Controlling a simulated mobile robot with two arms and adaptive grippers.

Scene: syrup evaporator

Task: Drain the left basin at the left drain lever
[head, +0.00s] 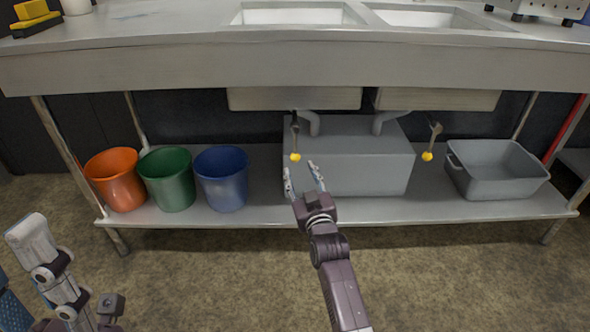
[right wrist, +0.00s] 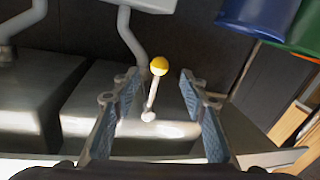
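The left drain lever (head: 296,135) hangs below the left basin (head: 295,98) with a yellow ball knob (head: 295,157) at its lower end. My right gripper (head: 301,168) is open, just in front of and slightly below this knob. In the right wrist view the knob (right wrist: 159,66) and its pale rod show between the two spread fingers of the gripper (right wrist: 160,75), touching neither. Whether the knob is within the depth of the fingers I cannot tell. Links of my left arm show at the lower left; its gripper is not in view.
The right drain lever (head: 433,140) hangs to the right. A grey box (head: 360,160) stands behind the left lever on the lower shelf (head: 260,211). Orange (head: 117,182), green (head: 168,182) and blue (head: 222,182) buckets stand left, a grey tub (head: 496,173) right. The floor in front is clear.

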